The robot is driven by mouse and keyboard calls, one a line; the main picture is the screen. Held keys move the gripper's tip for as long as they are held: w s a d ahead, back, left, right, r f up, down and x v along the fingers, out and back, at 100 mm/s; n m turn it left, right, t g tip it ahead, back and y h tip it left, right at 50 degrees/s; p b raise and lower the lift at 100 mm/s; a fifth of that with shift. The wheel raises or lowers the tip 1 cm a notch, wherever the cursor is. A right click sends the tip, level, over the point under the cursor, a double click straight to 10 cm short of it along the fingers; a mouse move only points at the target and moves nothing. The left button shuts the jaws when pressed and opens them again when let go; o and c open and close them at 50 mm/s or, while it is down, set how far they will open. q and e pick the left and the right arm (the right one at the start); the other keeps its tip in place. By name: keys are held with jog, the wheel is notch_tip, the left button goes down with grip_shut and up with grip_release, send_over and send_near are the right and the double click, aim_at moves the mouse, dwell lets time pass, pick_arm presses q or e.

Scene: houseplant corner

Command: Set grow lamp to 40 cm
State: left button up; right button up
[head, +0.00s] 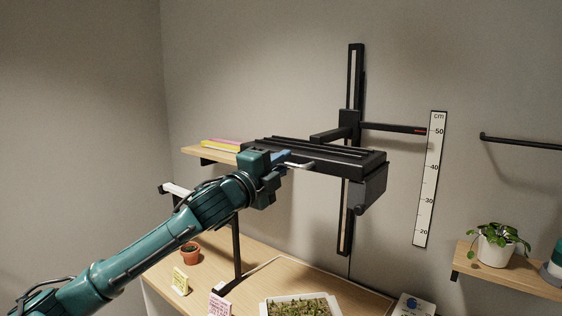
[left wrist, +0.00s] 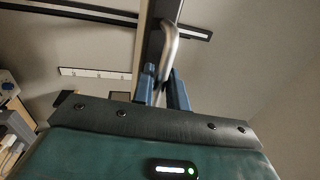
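The black grow lamp (head: 330,160) hangs on a vertical wall rail (head: 345,220) by a black carriage (head: 349,125). A pointer arm (head: 390,127) with a reddish tip reaches from the carriage to the white cm scale (head: 431,180), ending close to the 50 mark. My left gripper (head: 285,160) is at the lamp's front left side, at its pale metal handle (head: 300,165). In the left wrist view the curved handle (left wrist: 170,48) runs between the blue fingers (left wrist: 161,92), which appear closed on it. My right gripper is not in view.
Below the lamp, a seedling tray (head: 300,306) stands on the wooden bench (head: 325,283), near a small terracotta pot (head: 189,253) and note cards. A wooden shelf (head: 515,274) holds a potted plant (head: 496,245) at right. A small shelf is behind the lamp at left.

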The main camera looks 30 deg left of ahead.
pick_arm(q)
jog(key=shift+c, duration=0.2)
grip_shut()
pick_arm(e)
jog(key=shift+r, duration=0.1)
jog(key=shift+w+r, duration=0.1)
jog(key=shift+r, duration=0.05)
pick_arm(q)
notch_tip(320, 180, down, 10)
jog(key=b, duration=0.6)
jog(key=shift+b, duration=0.3)
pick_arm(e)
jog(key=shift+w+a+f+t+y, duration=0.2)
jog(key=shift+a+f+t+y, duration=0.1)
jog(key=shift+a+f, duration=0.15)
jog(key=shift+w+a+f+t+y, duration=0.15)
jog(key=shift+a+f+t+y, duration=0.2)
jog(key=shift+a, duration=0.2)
